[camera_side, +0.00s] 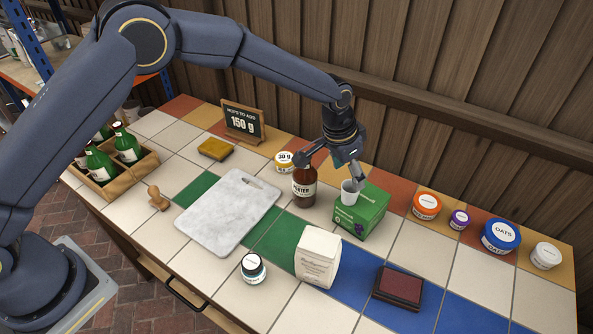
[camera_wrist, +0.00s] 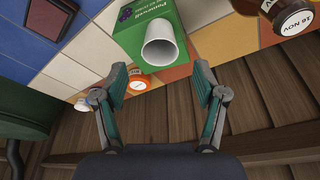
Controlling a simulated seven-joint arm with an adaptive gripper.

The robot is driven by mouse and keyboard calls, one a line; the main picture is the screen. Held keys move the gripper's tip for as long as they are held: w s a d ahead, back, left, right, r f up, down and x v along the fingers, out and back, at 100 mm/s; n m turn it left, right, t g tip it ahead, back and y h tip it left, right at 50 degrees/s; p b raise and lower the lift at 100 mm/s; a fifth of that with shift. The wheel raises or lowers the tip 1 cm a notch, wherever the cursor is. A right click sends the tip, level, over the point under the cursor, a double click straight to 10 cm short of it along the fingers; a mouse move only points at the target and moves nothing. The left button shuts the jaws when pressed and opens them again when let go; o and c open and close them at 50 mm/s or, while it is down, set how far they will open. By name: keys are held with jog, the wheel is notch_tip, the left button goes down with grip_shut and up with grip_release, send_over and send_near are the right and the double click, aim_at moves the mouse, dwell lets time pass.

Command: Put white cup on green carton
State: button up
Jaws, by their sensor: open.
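The white cup (camera_side: 349,192) stands upright on top of the green carton (camera_side: 372,211), near its left side. In the wrist view the cup (camera_wrist: 160,54) shows its open mouth, with the carton (camera_wrist: 130,38) around and behind it. My gripper (camera_side: 330,165) is just above and behind the cup. In the wrist view my gripper (camera_wrist: 160,88) has its two fingers wide apart, with nothing between the tips and the cup ahead of them. The fingers look clear of the cup.
A brown bottle (camera_side: 304,187) stands close left of the carton. A white paper bag (camera_side: 318,256) stands in front. Orange (camera_side: 426,205) and blue (camera_side: 501,236) tubs are at right. A marble board (camera_side: 228,212) lies at left.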

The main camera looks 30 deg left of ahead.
jog(key=s+a+r+n, duration=0.1)
jog(key=s+a+r, duration=0.35)
jog(key=r, duration=0.25)
jog(key=s+a+r+n+t, duration=0.1)
jog(key=s+a+r, duration=0.2)
jog(key=a+r, duration=0.35)
jog(key=s+a+r+n, duration=0.1)
jog(key=s+a+r, duration=0.2)
jog(key=a+r, duration=0.3)
jog(key=s+a+n, duration=0.1)
jog(key=s+a, duration=0.2)
jog(key=s, duration=0.4)
jog(key=s+a+r+n+t+y, duration=0.1)
jog(key=s+a, duration=0.2)
jog(key=s, duration=0.4)
jog(key=s+a+n, duration=0.1)
jog(key=s+a, duration=0.3)
jog(key=s, duration=0.3)
jog(key=shift+r+t+y, duration=0.2)
jog(key=shift+t+y, duration=0.1)
jog(key=shift+t, duration=0.1)
